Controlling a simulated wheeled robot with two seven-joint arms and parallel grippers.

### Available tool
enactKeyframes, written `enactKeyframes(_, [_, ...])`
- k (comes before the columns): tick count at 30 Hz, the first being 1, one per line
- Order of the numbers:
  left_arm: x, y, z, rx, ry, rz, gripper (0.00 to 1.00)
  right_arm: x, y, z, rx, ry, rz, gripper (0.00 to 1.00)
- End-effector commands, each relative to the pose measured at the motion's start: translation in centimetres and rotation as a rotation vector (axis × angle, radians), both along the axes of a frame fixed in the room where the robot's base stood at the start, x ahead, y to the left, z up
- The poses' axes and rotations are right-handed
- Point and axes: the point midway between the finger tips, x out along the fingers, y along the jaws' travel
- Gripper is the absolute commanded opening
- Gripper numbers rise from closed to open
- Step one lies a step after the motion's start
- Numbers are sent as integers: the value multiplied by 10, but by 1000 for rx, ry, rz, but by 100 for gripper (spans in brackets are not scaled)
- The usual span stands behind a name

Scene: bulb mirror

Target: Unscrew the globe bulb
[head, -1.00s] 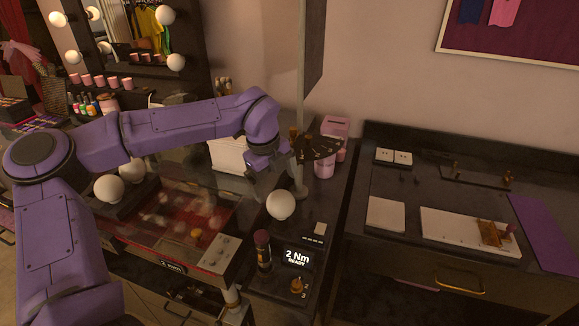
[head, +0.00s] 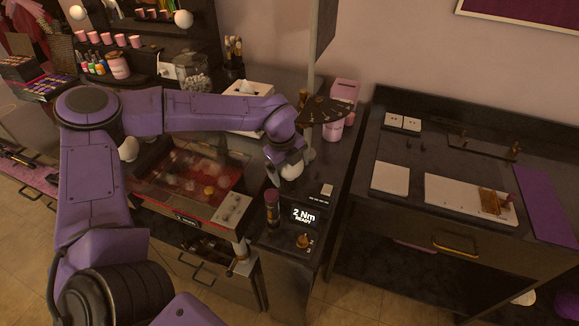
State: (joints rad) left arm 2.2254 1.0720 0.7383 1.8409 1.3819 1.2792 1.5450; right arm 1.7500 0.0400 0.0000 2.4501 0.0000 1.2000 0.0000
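A white globe bulb (head: 292,168) sits on the dark counter strip in the middle, beside a grey post. Its base is hidden, so I cannot tell how it is seated. My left gripper (head: 283,167) is at this bulb, with a finger along its left side. I cannot tell how wide its fingers stand or whether they touch the glass. Another white globe (head: 128,149) shows partly behind my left arm. More globe bulbs (head: 183,19) are on the mirror frame. My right gripper is not in view.
A display (head: 303,215) reading "2 Nm READY" stands in front of the bulb, near a dark cylinder (head: 272,204) and a brass knob (head: 303,241). A dark fan-shaped plate (head: 325,110) is behind. The right-hand bench has white plates (head: 391,178) and some clear surface.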

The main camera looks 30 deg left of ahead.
Motion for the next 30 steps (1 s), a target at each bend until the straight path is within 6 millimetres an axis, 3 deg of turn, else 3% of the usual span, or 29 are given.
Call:
enactKeyframes(1, [0, 0, 0, 0, 0, 0, 80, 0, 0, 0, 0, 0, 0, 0])
enactKeyframes(3, [0, 0, 0, 0, 0, 0, 58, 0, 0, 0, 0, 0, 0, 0])
enactKeyframes(4, [0, 0, 0, 0, 0, 0, 55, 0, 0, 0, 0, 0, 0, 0])
enactKeyframes(7, [0, 0, 0, 0, 0, 0, 55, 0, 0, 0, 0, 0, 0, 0])
enactKeyframes(8, [0, 0, 0, 0, 0, 0, 78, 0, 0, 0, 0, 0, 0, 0])
enactKeyframes(10, [0, 0, 0, 0, 0, 0, 55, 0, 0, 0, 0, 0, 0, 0])
enactKeyframes(11, [0, 0, 0, 0, 0, 0, 51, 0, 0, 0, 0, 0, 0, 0])
enactKeyframes(30, [0, 0, 8, 0, -1, -1, 50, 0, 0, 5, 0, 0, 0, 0])
